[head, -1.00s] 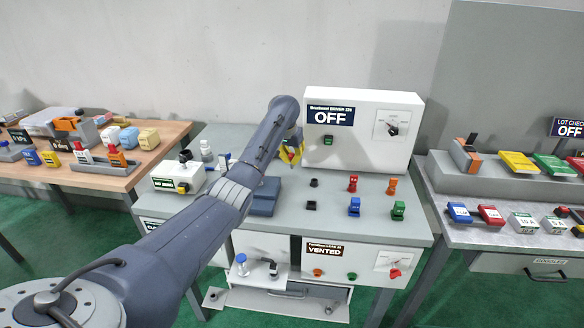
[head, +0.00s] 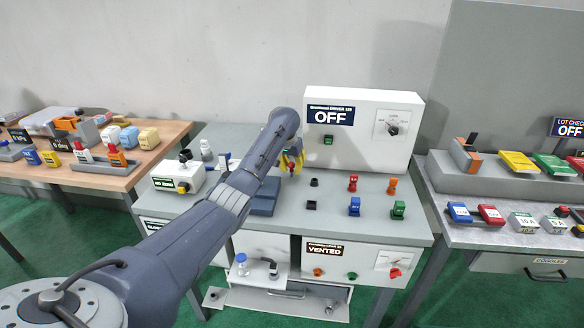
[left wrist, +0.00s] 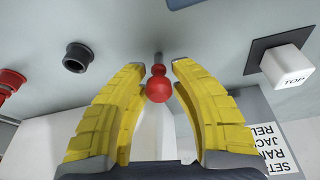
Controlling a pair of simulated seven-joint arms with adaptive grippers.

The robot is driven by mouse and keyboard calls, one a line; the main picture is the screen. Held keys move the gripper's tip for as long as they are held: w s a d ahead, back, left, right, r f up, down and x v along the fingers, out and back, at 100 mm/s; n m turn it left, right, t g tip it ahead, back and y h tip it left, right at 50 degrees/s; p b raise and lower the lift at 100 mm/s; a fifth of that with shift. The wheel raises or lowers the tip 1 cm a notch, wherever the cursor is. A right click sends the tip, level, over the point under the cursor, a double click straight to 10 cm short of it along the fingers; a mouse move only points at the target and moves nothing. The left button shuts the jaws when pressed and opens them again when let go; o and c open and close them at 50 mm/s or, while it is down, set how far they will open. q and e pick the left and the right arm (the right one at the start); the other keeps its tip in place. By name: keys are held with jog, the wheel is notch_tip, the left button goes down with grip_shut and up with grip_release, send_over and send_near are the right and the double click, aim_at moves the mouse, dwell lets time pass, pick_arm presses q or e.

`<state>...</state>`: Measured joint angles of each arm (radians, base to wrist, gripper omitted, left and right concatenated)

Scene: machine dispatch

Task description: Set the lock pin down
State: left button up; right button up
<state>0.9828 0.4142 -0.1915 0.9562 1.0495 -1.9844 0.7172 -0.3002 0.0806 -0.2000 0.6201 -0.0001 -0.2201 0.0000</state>
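The lock pin (left wrist: 158,88) has a red ball head and a short grey shaft; in the left wrist view it lies between my fingertips. My left gripper (left wrist: 160,68) has its yellow fingers spread to both sides of the pin, with a narrow gap on each side. In the head view my left gripper (head: 293,160) is over the back middle of the grey bench (head: 330,222), in front of the white OFF cabinet (head: 350,165). Whether the pin's tip rests on the bench or in a hole cannot be told. My right gripper is not in view.
Black sockets (head: 313,182) and red, orange, blue and green plugs (head: 354,205) stand to the right of the gripper. A blue-grey block (head: 264,197) sits below my arm. A white switch box (head: 178,178) is at left.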

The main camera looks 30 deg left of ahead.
pick_arm(q)
jog(key=v, duration=1.2)
jog(key=shift+r, duration=0.2)
dwell(0.4)
